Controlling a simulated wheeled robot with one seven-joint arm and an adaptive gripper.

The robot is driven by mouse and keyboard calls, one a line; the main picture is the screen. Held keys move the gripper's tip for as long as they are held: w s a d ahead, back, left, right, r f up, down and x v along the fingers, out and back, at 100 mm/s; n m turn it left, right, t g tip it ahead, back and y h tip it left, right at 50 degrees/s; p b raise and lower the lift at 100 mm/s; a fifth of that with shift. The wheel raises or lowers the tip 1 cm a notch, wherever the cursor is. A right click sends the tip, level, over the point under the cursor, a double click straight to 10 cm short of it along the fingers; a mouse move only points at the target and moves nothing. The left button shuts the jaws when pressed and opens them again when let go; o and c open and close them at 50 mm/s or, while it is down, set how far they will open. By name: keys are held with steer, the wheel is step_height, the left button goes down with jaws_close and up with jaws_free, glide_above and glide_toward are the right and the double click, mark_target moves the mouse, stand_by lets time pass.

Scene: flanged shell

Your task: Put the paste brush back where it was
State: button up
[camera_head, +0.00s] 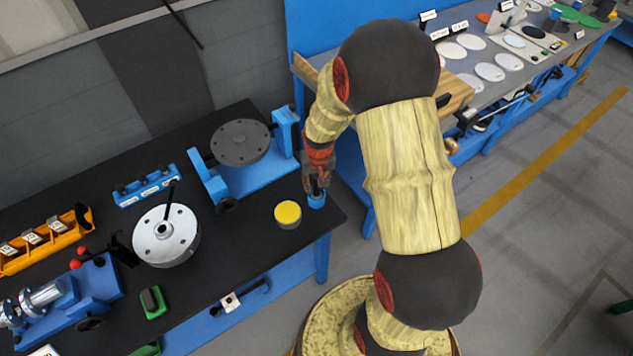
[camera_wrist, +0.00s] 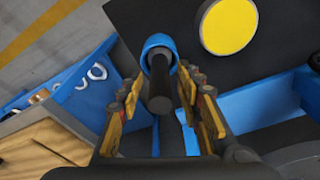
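The paste brush (camera_wrist: 160,98) shows in the wrist view as a dark rod-like handle, end towards the camera. It stands in a small blue cup (camera_wrist: 158,48), which also shows in the head view (camera_head: 316,201) at the right corner of the black bench top. My gripper (camera_wrist: 162,108) is open, with one finger on each side of the handle and gaps visible between. In the head view my gripper (camera_head: 316,186) is just above the cup and hides the brush. The brush's bristles are hidden.
A round tin with yellow paste (camera_head: 288,213) stands beside the cup. A blue stand with a grey disc (camera_head: 241,142) is behind it, and a flanged metal shell (camera_head: 166,236) is further left. The bench's front right edge is close to the cup.

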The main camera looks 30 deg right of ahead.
step_height(320, 180, up, 12)
steer(key=s+p, duration=0.2)
step_height(320, 180, up, 8)
steer(key=n+t, duration=0.1)
glide_above(317, 199)
steer(key=s+a, duration=0.2)
steer(key=a, duration=0.1)
steer(key=s+a+r+n+t, duration=0.1)
steer(key=s+a+r, duration=0.4)
steer(key=s+r, duration=0.2)
steer(key=s+a+r+n+t, duration=0.2)
steer(key=s+a+r, duration=0.3)
steer(key=s+r, duration=0.2)
steer(key=shift+s+a+r+y, duration=0.15)
steer(key=shift+s+r+y, duration=0.2)
steer(key=shift+s, duration=0.75)
